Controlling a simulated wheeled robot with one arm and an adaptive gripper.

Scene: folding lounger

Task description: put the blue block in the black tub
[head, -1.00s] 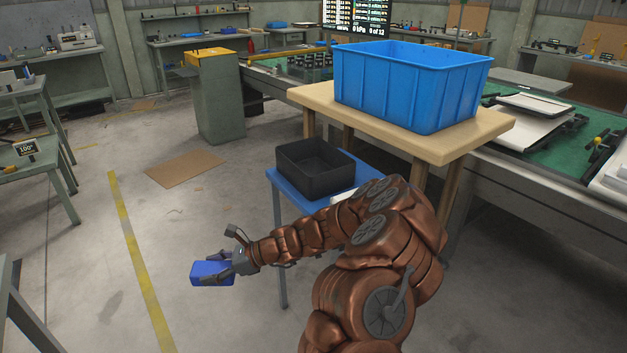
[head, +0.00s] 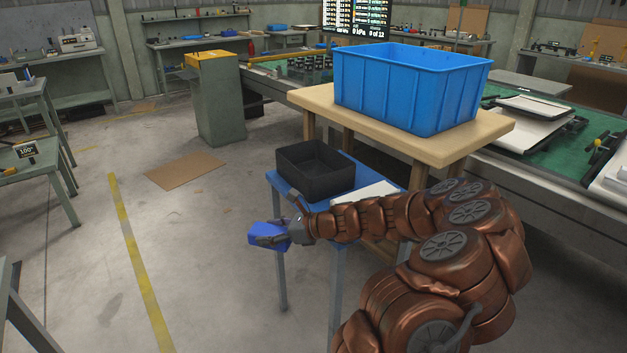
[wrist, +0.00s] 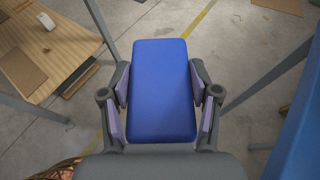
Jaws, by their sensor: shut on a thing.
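My gripper (head: 278,236) is shut on the blue block (head: 262,236) and holds it in the air, just left of the small blue table. In the wrist view the blue block (wrist: 163,88) fills the space between the two fingers, with a finger against each side. The black tub (head: 316,170) stands open and upright on the small blue table (head: 284,188). The part of its inside that shows looks empty. The block is lower in the picture than the tub and to its left, apart from it.
A large blue bin (head: 410,90) stands on a wooden table (head: 455,148) behind and right of the tub. A white flat thing (head: 366,192) lies on the small table beside the tub. A cardboard sheet (head: 184,172) lies on open floor at left.

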